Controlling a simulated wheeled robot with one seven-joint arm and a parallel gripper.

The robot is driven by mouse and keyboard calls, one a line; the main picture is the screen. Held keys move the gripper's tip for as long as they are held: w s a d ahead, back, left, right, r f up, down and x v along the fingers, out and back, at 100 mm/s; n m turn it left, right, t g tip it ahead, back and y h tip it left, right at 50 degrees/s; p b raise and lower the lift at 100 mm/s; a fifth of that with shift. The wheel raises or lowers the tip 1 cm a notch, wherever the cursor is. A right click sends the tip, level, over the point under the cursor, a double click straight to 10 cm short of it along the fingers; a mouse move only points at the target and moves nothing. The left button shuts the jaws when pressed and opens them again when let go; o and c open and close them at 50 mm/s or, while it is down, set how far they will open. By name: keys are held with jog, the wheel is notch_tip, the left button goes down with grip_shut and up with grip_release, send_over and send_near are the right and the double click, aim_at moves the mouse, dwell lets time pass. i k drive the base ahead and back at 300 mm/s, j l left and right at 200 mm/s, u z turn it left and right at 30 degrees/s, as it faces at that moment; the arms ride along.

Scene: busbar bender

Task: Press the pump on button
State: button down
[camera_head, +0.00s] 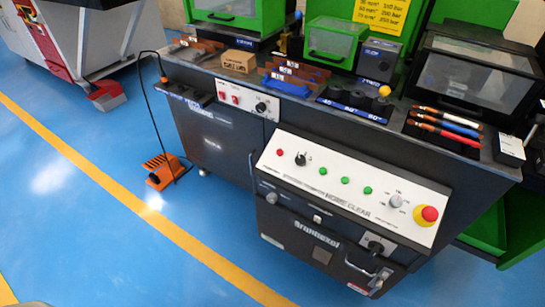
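The white control panel (360,208) slopes along the front of the dark machine cabinet. Three small green buttons sit in its middle: a left one (322,171), a middle one (345,180) and a right one (367,190). A small red button (280,152) and a black selector knob (301,158) are to their left. The labels by the buttons are too small to read, so I cannot tell which one is the pump on button. My gripper is not in view, and nothing covers the panel.
A red mushroom button (430,213) on a yellow base and a grey dial (395,201) are at the panel's right. An orange foot pedal (163,170) with a black cable stands on the floor at left. The blue floor (110,235) before the cabinet is clear.

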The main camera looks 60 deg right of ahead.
aim_at(322, 170)
jog(key=k+l, duration=0.2)
jog(key=k, duration=0.2)
jog(key=k+l, duration=0.2)
jog(key=k, duration=0.2)
jog(key=k+l+u, duration=0.1)
jog(key=k, duration=0.35)
jog(key=l, duration=0.1)
